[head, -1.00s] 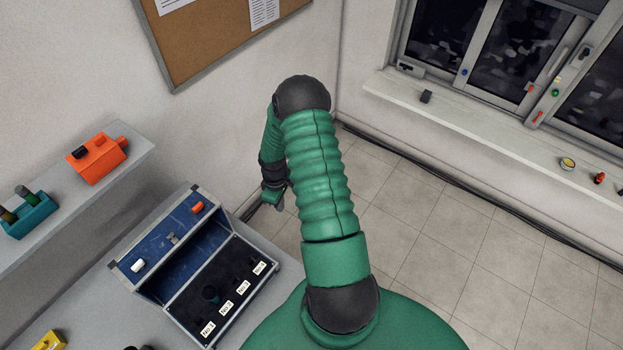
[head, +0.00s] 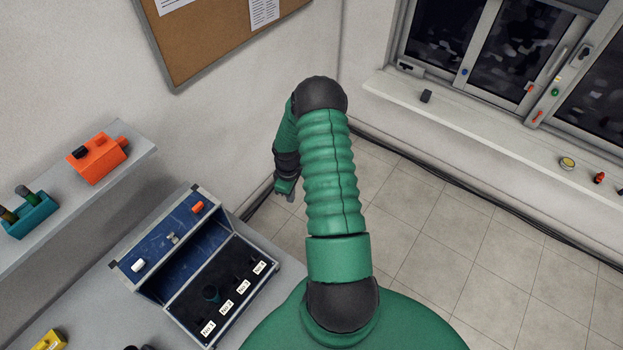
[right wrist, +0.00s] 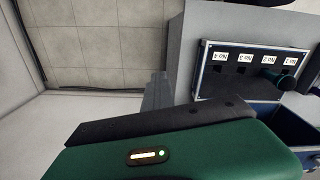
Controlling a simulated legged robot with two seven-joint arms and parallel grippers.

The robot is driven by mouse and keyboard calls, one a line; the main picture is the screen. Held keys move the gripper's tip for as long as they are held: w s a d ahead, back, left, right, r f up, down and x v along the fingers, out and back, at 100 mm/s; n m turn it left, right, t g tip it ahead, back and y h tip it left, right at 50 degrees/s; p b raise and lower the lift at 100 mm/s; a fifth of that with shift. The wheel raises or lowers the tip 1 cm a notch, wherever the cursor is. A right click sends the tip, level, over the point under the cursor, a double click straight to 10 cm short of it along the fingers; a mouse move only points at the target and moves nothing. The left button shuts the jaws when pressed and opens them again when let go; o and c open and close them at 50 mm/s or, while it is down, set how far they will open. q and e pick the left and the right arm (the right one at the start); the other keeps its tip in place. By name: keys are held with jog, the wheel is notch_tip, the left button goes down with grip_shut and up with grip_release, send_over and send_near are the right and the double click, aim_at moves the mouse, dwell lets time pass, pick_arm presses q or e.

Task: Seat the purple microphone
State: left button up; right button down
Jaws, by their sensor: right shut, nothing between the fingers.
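I see no clearly purple microphone in any view. An open case (head: 172,312) with a blue lid lining and a dark foam insert lies on the grey table. Labels No.1 to No.4 run along the insert's front edge. My left gripper is out of view.
A wall shelf (head: 72,192) at left holds an orange device (head: 98,158) and a teal holder (head: 30,217) with two dark cylinders. A yellow item (head: 50,341) sits at the table's lower left. Open floor lies right of the table. A windowsill (head: 490,128) carries small items.

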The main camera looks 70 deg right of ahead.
jog(key=s+d+b, duration=0.1)
jog(key=s+d, duration=0.3)
jog(key=d, duration=0.4)
jog(key=shift+d, duration=0.4)
dwell(1.0)
jog(key=shift+r, duration=0.15)
jog(key=shift+r, duration=0.5)
dwell(0.6)
